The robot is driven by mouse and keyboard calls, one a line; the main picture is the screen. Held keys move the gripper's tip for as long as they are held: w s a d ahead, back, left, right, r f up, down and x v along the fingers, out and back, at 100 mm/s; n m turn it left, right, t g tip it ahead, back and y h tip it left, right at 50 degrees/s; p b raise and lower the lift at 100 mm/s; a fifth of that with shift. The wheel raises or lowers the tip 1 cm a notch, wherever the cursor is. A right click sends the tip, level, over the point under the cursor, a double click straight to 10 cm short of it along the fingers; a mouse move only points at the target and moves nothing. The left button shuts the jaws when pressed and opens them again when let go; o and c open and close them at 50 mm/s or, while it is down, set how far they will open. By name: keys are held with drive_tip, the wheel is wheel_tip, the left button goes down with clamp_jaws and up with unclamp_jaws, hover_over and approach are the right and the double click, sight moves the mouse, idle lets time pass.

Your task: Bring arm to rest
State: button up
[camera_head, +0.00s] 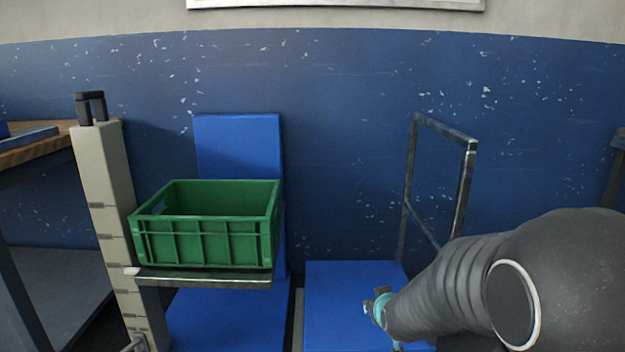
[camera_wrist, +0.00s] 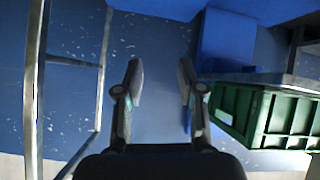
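My gripper (camera_wrist: 160,82) is open and empty in the wrist view, with its two fingers apart and only blue surface behind them. In the head view my arm reaches in from the lower right, and a small teal part of my gripper (camera_head: 378,308) shows at its far end, over a blue platform. The fingertips are mostly hidden by the arm there.
A green crate (camera_head: 205,244) stands on a lift's shelf (camera_head: 200,279) at left; the crate (camera_wrist: 285,118) is right of my gripper in the wrist view. A metal frame (camera_head: 468,180) rises behind the blue platform (camera_head: 335,290). A workbench (camera_head: 40,148) is far left.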

drive_tip(key=s+r+m+g+p, duration=0.1)
drive_tip(key=s+r, duration=0.4)
drive_tip(key=s, duration=0.5)
drive_tip(key=s+r+g+p, duration=0.1)
drive_tip(key=s+r, duration=0.4)
drive_tip(key=s, duration=0.5)
drive_tip(key=s+r+m+g+p, duration=0.1)
drive_tip(key=s+r, duration=0.4)
drive_tip(key=s, duration=0.5)
drive_tip(key=shift+s+r+m+g+p, duration=0.35)
drive_tip(key=shift+g+p, duration=0.15)
drive_tip(key=shift+g, duration=0.5)
